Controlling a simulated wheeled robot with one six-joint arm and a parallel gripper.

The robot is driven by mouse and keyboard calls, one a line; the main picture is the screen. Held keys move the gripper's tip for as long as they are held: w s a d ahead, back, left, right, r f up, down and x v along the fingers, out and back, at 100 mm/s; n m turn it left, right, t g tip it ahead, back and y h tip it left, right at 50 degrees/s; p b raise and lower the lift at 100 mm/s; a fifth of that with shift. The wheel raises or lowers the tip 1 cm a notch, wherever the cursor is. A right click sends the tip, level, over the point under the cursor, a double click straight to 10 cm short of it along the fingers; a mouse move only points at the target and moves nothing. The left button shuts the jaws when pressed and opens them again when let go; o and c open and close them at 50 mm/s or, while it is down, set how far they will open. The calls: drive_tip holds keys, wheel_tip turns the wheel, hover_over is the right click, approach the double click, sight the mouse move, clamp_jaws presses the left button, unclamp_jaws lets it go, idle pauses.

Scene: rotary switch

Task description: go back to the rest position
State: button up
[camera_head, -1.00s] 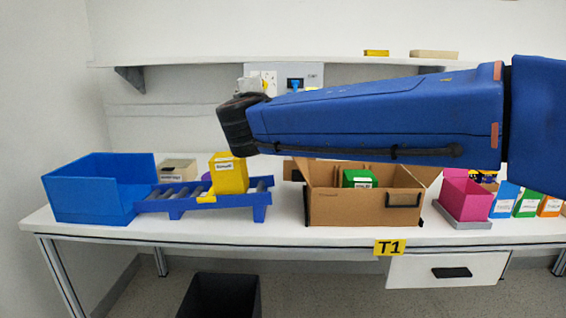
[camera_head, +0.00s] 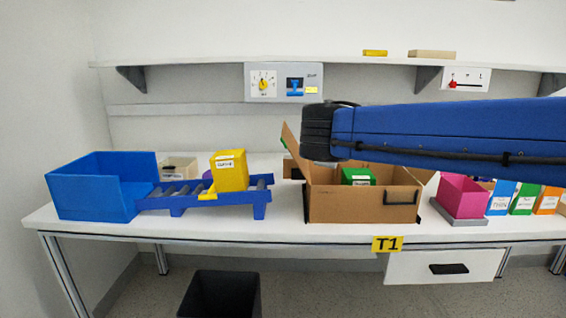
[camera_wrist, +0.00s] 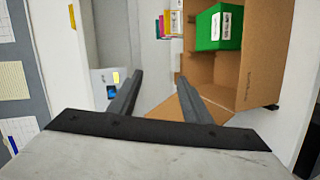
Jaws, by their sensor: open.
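My gripper (camera_wrist: 160,88) is open and empty in the wrist view, its two dark fingers apart. In the head view my blue arm reaches in from the right and its dark wrist (camera_head: 320,131) is above the left part of the cardboard box; the fingers cannot be made out there. The grey switch panel (camera_head: 312,92) hangs below the shelf, left of and above my wrist, in full view. It has a white dial with a yellow rotary knob (camera_head: 264,84) and a blue switch (camera_head: 295,87). Part of the panel shows in the wrist view (camera_wrist: 97,77).
The open cardboard box (camera_head: 345,208) with a green box (camera_head: 358,176) is under my arm. A blue bin (camera_head: 92,193), a roller rack (camera_head: 220,200) with a yellow box (camera_head: 229,171), and a pink bin (camera_head: 462,197) stand on the table. The shelf (camera_head: 200,63) is above.

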drive_tip(key=s+d+f+m+g, duration=0.6)
drive_tip(key=s+d+f+m, duration=0.1)
drive_tip(key=s+d+f, duration=0.85)
drive_tip(key=s+f+m+g+y, duration=0.3)
drive_tip(key=s+f+m, duration=0.3)
drive_tip(key=s+f, duration=0.7)
drive_tip(key=s, duration=0.3)
drive_tip(key=shift+s+d+f+m+y, duration=0.2)
drive_tip(key=shift+m+y, duration=0.1)
drive_tip(key=shift+y, duration=0.1)
drive_tip(key=shift+r, duration=0.1)
idle(0.4)
